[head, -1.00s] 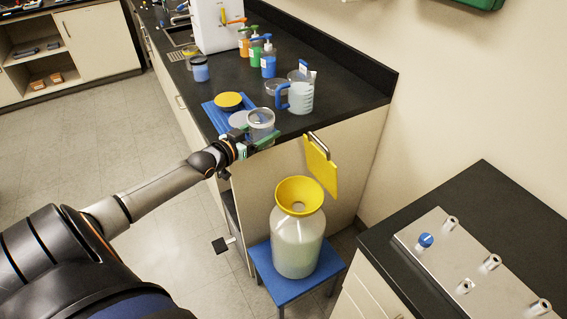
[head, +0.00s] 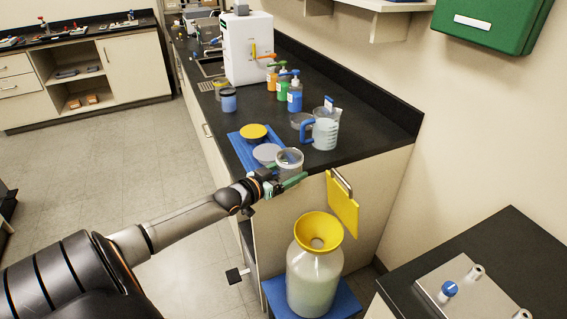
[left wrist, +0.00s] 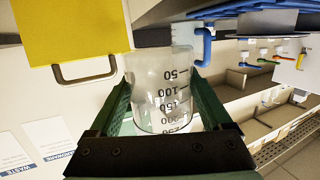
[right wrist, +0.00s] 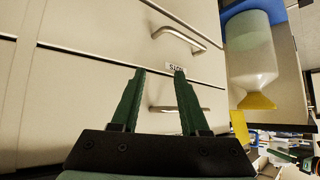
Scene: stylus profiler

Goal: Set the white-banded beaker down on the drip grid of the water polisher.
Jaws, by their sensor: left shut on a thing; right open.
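My left gripper (head: 280,184) is shut on a clear beaker (head: 289,162) with a pale band near its rim. It holds the beaker in the air at the near end of the dark counter, just past the blue tray. In the left wrist view the beaker (left wrist: 163,90) sits between the green fingers, with black volume marks facing the camera.
A blue tray (head: 235,139) with round pads, a blue-handled jug (head: 325,130), several bottles (head: 294,97) and a blue jar (head: 229,99) stand on the counter (head: 375,125). A yellow-funnelled carboy (head: 316,275) stands below the counter end. A yellow board (head: 343,208) hangs there.

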